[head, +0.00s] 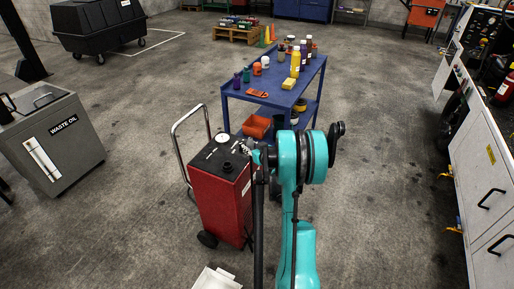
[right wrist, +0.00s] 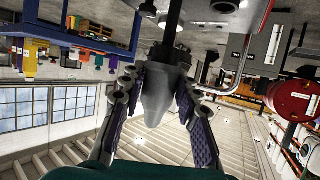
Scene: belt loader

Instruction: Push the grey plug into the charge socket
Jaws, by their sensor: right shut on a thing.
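In the right wrist view the grey plug (right wrist: 157,98) sits between the purple-padded fingers of my right gripper (right wrist: 157,75). A black shaft or cable runs from the plug to the top of that view. In the head view my right gripper (head: 257,157) is small and partly hidden beside my teal wrist. It appears above the right side of the red cart, and I cannot tell the gap. A dark cable (head: 259,225) hangs below it. I cannot make out the charge socket in either view. My left gripper is not in view.
The red cart (head: 218,200) with a metal handle stands left of my arm. Behind it is a blue table (head: 310,78) with bottles and an orange bin (head: 256,126). A grey waste oil tank (head: 60,145) is at left, white cabinets (head: 485,150) at right.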

